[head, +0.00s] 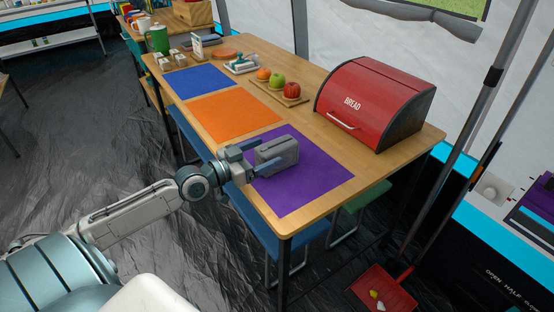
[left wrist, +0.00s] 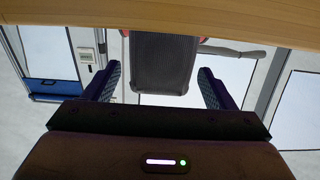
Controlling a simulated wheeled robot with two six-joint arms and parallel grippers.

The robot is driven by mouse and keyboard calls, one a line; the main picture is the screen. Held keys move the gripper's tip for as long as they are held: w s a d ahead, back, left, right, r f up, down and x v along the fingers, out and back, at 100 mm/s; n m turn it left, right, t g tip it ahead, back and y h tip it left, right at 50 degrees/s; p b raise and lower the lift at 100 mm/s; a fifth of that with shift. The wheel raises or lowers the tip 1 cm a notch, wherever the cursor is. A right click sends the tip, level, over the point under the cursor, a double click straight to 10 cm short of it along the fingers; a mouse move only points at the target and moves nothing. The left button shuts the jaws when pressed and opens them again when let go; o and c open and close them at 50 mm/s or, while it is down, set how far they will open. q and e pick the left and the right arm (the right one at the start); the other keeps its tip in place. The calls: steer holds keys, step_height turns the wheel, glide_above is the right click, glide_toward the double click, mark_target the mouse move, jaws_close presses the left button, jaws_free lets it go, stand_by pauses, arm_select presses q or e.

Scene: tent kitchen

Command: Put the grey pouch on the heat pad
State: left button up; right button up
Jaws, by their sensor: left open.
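The grey pouch (head: 277,155) stands on the purple mat (head: 310,182) at the near end of the wooden table. In the left wrist view the pouch (left wrist: 162,62) appears ahead, between the lines of the two fingers. My left gripper (head: 248,160) is open at the pouch's left side, its fingers pointing at it. In the left wrist view the gripper (left wrist: 160,78) has a clear gap on each side of the pouch. I cannot tell which thing is the heat pad; an orange mat (head: 222,116) and a blue mat (head: 199,81) lie farther along the table.
A red bread box (head: 372,103) stands on the table right of the pouch. A board with fruit (head: 279,84), a white dish (head: 242,65) and a round orange-brown disc (head: 223,53) are farther back. A blue stool (head: 300,256) is under the table.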

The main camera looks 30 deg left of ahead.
arm_select(q)
steer(key=shift+x, duration=1.45)
arm_select(e)
steer(key=shift+w+a+f, duration=0.2)
steer(key=shift+w, duration=0.05)
arm_select(q)
steer(key=shift+c, duration=0.2)
steer(key=c, duration=1.2)
steer(key=shift+o, duration=0.2)
